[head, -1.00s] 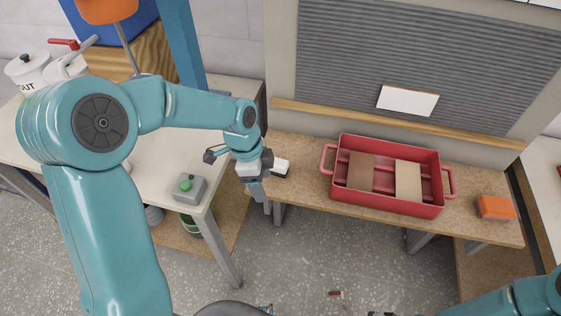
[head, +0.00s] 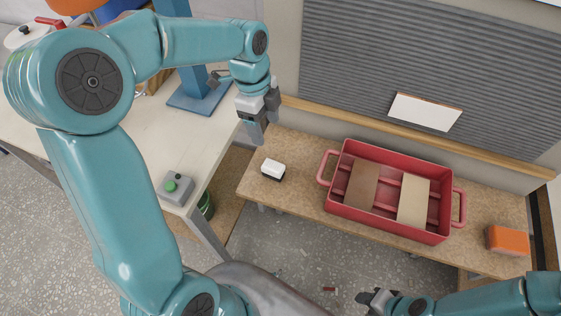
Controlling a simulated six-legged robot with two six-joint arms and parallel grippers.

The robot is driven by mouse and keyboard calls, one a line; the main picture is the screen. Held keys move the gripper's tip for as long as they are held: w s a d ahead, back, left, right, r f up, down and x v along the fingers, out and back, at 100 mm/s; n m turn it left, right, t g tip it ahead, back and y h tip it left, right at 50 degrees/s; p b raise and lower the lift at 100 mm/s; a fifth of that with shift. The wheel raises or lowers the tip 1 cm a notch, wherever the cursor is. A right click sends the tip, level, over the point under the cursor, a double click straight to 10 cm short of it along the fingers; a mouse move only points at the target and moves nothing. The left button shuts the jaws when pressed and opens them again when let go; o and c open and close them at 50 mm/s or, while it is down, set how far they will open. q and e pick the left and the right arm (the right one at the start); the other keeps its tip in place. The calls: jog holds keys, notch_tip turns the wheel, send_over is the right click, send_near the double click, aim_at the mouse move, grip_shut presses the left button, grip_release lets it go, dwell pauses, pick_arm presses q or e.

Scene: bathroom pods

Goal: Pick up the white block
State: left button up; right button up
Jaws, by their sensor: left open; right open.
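The white block (head: 273,168) lies on the left part of the wooden bench (head: 300,185). Its top is white and its lower part is dark. My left gripper (head: 265,130) is open and empty, with its fingers pointing down. In the head view it appears just above and slightly left of the block, apart from it. My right gripper (head: 372,298) is open at the bottom of the view, in front of the bench and far from the block.
A red tray (head: 330,208) holding a brown board (head: 362,185) and a beige board (head: 413,200) stands right of the block. An orange block (head: 508,240) lies at the bench's right end. A grey box with a green button (head: 175,187) sits on the left table.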

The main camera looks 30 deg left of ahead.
pick_arm(q)
send_over(273, 165)
jog(key=f, duration=0.6)
jog(key=a+f, duration=0.1)
jog(key=f, duration=0.3)
jog(key=shift+s+f, duration=0.1)
jog(key=shift+s, duration=0.05)
jog(key=shift+s+d+f, duration=0.1)
jog(key=shift+s+d, duration=0.05)
jog(key=shift+s, duration=0.1)
jog(key=f, duration=0.3)
jog(key=w+f+p, duration=0.1)
jog(key=f, duration=0.1)
jog(key=shift+d, duration=0.25)
jog(key=shift+s+d+f, duration=0.1)
jog(key=shift+s+f, duration=0.1)
jog(key=shift+w, duration=0.15)
jog(key=shift+c, duration=0.3)
jog(key=shift+f, duration=0.1)
jog(key=c, duration=1.1)
